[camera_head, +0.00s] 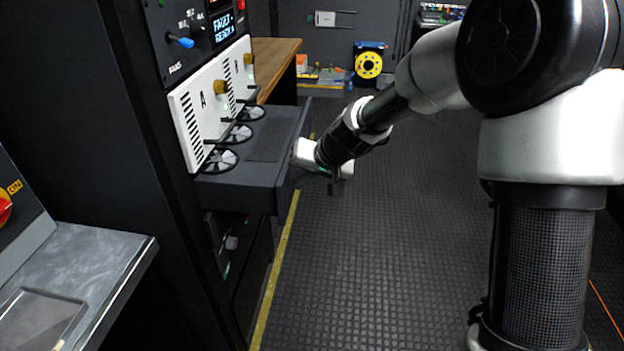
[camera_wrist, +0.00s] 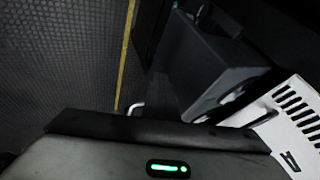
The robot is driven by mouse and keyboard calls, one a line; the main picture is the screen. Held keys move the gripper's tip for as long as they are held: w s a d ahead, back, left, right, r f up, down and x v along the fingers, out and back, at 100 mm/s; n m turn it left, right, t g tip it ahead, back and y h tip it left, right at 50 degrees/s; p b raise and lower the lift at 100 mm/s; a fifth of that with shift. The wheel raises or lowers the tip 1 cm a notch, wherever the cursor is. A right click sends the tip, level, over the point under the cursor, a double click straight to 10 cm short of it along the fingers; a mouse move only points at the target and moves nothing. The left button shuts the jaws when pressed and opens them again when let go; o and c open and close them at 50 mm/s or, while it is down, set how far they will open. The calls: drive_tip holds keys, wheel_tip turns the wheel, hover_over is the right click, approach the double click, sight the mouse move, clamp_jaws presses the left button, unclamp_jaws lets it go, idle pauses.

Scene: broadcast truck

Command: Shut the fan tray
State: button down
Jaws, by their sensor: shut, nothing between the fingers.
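The fan tray (camera_head: 235,190) is a dark drawer standing pulled out of the rack on the left in the head view. Three round fans (camera_head: 222,160) lie in a row along its inner side, beside the white panel. The tray also shows in the wrist view (camera_wrist: 205,70), upper middle to right. My gripper (camera_head: 334,188) is shut and empty, just to the right of the tray's outer front face, pointing down. I cannot tell whether it touches the tray.
The white slotted panel (camera_head: 217,100) with yellow knobs stands above the tray. A blue-lever switch (camera_head: 181,41) and a display sit higher. A wooden counter (camera_head: 275,62) is behind. A grey console (camera_head: 95,270) is at front left. The ribbed floor (camera_head: 400,250) right of the tray is clear.

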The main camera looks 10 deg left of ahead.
sight(221, 171)
drive_tip(key=a+p, duration=0.2)
drive_tip(key=a, duration=0.4)
drive_tip(key=a+p, duration=0.3)
drive_tip(key=a, duration=0.4)
drive_tip(key=a+p, duration=0.3)
drive_tip(key=a, duration=0.4)
drive_tip(key=shift+w, duration=0.3)
drive_tip(key=shift+a+r, duration=0.1)
drive_tip(key=shift+a, duration=0.1)
drive_tip(key=shift+a, duration=0.1)
